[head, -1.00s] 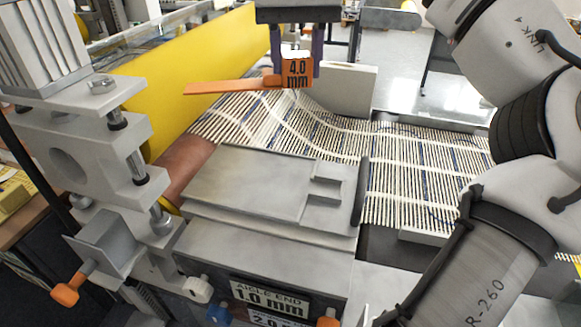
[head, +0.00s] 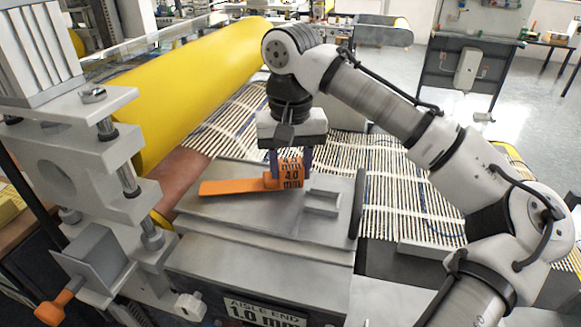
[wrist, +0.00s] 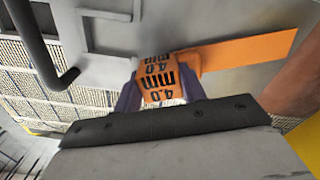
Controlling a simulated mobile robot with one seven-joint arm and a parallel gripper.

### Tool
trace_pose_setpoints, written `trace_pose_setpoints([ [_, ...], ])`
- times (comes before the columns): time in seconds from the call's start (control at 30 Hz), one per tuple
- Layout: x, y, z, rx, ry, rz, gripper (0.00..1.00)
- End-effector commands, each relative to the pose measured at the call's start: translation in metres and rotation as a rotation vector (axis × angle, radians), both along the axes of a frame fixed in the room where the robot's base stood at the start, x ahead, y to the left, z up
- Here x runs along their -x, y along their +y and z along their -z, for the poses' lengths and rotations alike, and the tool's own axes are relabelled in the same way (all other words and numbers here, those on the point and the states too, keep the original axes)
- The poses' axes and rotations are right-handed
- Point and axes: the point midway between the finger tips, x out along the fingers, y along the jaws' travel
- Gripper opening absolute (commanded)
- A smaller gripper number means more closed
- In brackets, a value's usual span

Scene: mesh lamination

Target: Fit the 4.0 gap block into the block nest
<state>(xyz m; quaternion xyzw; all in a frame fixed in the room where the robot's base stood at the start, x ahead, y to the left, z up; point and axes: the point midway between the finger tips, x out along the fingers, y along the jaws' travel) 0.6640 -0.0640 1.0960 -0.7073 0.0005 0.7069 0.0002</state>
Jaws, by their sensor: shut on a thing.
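The orange 4.0 mm gap block (head: 291,174) has a long flat orange tongue (head: 232,187) pointing left. My gripper (head: 290,166) is shut on the block, with a purple finger on each side, and holds it over the grey metal plate. The block nest (head: 322,202) is the small raised bracket on the plate, just right of and nearer the camera than the block. In the wrist view the block (wrist: 158,80) is between the fingers, its tongue running right, and the nest (wrist: 108,32) shows at upper left. The block is apart from the nest. I cannot tell whether it touches the plate.
A grey metal plate (head: 240,215) carries the nest, with a dark bar (head: 358,205) along its right edge. A yellow roller (head: 190,75) lies behind left. Striped mesh (head: 400,190) spreads behind and right. A clamp column (head: 100,150) stands at left.

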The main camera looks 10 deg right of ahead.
Motion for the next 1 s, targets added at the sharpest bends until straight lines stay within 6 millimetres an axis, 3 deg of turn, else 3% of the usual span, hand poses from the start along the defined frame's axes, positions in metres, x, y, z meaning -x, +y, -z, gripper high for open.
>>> trace_pose_setpoints([
  [0.43,0.0004,0.0003,0.0112,-0.001,0.001,-0.002,0.16],
  [0.47,0.0003,0.0002,0.0104,-0.001,0.001,-0.001,0.45],
  [0.6,0.0003,0.0002,0.0102,0.0,0.001,-0.001,0.62],
  [1.0,-0.0003,0.0003,0.0027,0.0,-0.001,-0.001,0.62],
])
